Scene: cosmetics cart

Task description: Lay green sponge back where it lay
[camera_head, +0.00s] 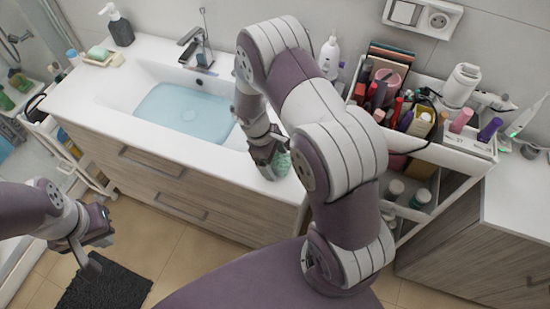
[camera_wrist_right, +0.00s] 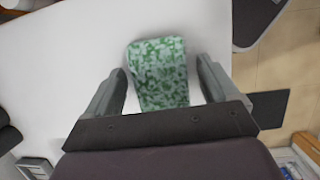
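The green sponge (camera_wrist_right: 158,75) has a mottled light and dark green face in the right wrist view. In the head view the sponge (camera_head: 282,164) is at the front edge of the white counter, right of the basin, partly hidden by my right gripper (camera_head: 270,160). In the right wrist view my right gripper (camera_wrist_right: 161,68) has its fingers on either side of the sponge, with a narrow gap on each side. Whether the sponge rests on the counter is hard to tell. My left gripper (camera_head: 100,254) is open and empty, low at the left, above the floor.
The basin (camera_head: 128,88) holds blue water, with a faucet (camera_head: 195,47) behind. A small dish (camera_head: 103,61) with a green item and a dark soap bottle (camera_head: 120,27) stand at the back left. A crowded cosmetics cart (camera_head: 440,145) stands right. A dark mat (camera_head: 105,287) lies on the floor.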

